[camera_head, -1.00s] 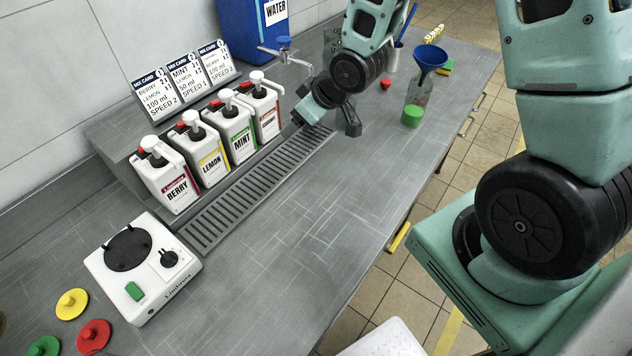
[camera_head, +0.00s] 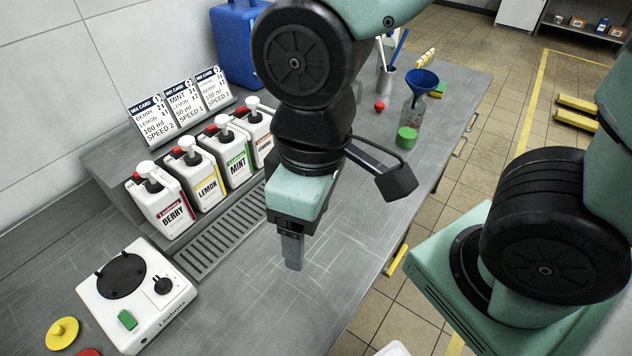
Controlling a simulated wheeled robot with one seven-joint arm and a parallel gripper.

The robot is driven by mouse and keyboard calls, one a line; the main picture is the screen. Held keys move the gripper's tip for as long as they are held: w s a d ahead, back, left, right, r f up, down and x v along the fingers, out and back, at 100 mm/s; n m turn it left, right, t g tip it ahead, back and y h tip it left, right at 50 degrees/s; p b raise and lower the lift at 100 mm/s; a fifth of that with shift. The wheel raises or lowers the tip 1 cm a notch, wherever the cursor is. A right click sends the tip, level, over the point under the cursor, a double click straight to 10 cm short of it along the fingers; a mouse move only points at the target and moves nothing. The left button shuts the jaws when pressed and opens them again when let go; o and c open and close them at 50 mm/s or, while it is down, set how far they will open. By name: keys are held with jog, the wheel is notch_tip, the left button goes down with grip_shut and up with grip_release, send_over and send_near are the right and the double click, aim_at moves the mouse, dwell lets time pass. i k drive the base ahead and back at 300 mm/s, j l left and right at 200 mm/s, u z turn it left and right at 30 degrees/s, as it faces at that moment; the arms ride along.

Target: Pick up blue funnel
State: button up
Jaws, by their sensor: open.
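The blue funnel (camera_head: 422,80) sits upright in the mouth of a clear bottle (camera_head: 414,108) toward the far right of the bench. The funnel's stem is down inside the bottle. A green object (camera_head: 407,137) is at the bottle's foot. My gripper (camera_head: 292,262) points down over the middle of the bench, nearer to me and to the left of the funnel, well apart from it. It is open, though the gap between its fingers is hard to see from here. Nothing shows in it.
Pump bottles, such as berry (camera_head: 162,203), stand along the left by a drain grate (camera_head: 222,233). A white stirrer plate (camera_head: 138,297) is at the front left. A red object (camera_head: 379,106) and a cup (camera_head: 386,82) lie near the funnel. The bench middle is clear.

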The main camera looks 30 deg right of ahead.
aim_at(421, 82)
jog(key=z, duration=1.05)
jog(key=i+l, duration=0.1)
jog(key=l, duration=0.25)
jog(key=i+l, duration=0.15)
jog(key=l, duration=0.25)
jog(key=i+l, duration=0.1)
jog(key=l, duration=0.25)
jog(key=l+u, duration=0.1)
jog(key=u, duration=0.7)
jog(key=l+u, duration=0.15)
jog(key=u, duration=0.3)
jog(key=l+u, duration=0.1)
jog(key=u, duration=0.3)
